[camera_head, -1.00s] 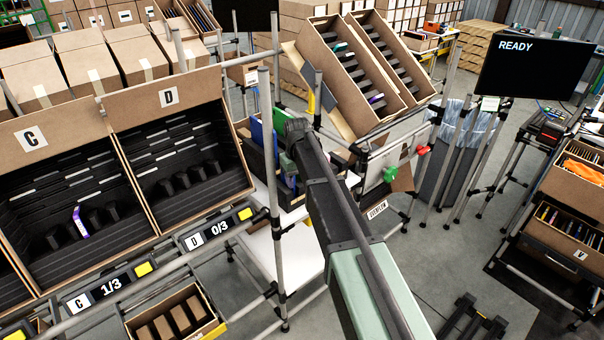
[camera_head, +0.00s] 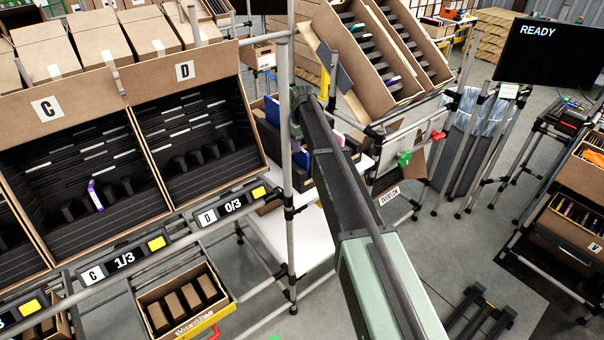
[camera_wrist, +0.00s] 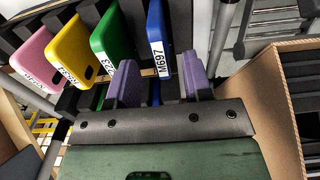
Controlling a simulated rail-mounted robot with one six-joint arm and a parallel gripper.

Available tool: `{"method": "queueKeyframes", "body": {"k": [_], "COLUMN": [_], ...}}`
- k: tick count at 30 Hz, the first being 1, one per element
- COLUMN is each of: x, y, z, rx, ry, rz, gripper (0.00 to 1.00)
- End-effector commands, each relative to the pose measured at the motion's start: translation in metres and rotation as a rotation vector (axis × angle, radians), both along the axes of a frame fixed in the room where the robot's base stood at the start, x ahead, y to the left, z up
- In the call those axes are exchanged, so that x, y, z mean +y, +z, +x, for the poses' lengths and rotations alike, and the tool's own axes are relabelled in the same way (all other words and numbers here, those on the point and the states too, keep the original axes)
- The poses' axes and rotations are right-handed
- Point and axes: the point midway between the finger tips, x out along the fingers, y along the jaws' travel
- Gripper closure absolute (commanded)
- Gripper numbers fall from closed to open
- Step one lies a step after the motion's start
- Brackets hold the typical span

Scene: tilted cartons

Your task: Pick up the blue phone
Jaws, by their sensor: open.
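The blue phone (camera_wrist: 161,40) stands in a row of phones in the wrist view, with a white label reading M697 on its face. My gripper (camera_wrist: 159,74) is open, with purple-padded fingers pointing at the row. One finger appears on each side of the blue phone's lower part, with visible gaps; I cannot tell how deep it sits between them. The green phone (camera_wrist: 112,40) is just left of it, close to the left finger.
A yellow phone (camera_wrist: 78,50) and a pink phone (camera_wrist: 38,60) stand further left in the row. A cardboard carton (camera_wrist: 262,85) rises close on the right in the wrist view. A metal post (camera_head: 290,230) stands left of my arm in the head view.

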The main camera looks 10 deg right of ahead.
Motion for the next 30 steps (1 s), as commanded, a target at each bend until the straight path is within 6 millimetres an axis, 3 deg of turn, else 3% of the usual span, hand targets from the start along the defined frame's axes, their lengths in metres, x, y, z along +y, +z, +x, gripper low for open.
{"method": "queueKeyframes", "body": {"k": [2,10,17,26,30], "x": [0.000,0.001,0.001,0.001,0.001], "y": [-0.003,-0.053,-0.049,-0.049,-0.049], "z": [0.000,0.001,0.001,0.001,0.001], "rx": [0.000,0.000,0.000,0.000,0.000], "ry": [0.000,0.000,0.000,0.000,0.000], "rz": [0.000,0.000,0.000,0.000,0.000], "gripper": [0.54,0.54,0.54,0.97,1.00]}}
